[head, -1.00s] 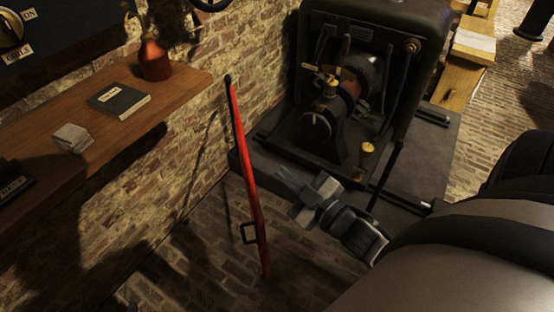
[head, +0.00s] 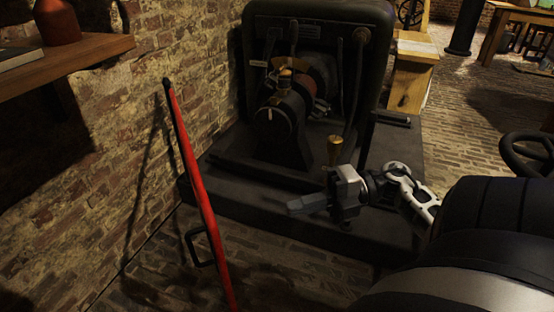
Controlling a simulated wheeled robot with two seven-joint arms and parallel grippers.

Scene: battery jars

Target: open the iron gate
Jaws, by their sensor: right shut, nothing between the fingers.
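A thin red upright (head: 193,170) with a black tip stands left of centre, leaning slightly. A black loop handle (head: 198,248) sticks out from its lower left side. It looks like the iron gate seen nearly edge-on; its broad face does not show. My right gripper (head: 302,204) is to the right of the red upright, clear of it, with its fingers pointing left. It is shut and empty. My left gripper is not in view.
A dark machine (head: 315,60) stands on a black plinth (head: 270,212) behind my right gripper. A brick wall (head: 120,130) with a wooden shelf (head: 100,52) is on the left. A wooden stand (head: 408,85) is behind right. Open brick floor lies at the far right.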

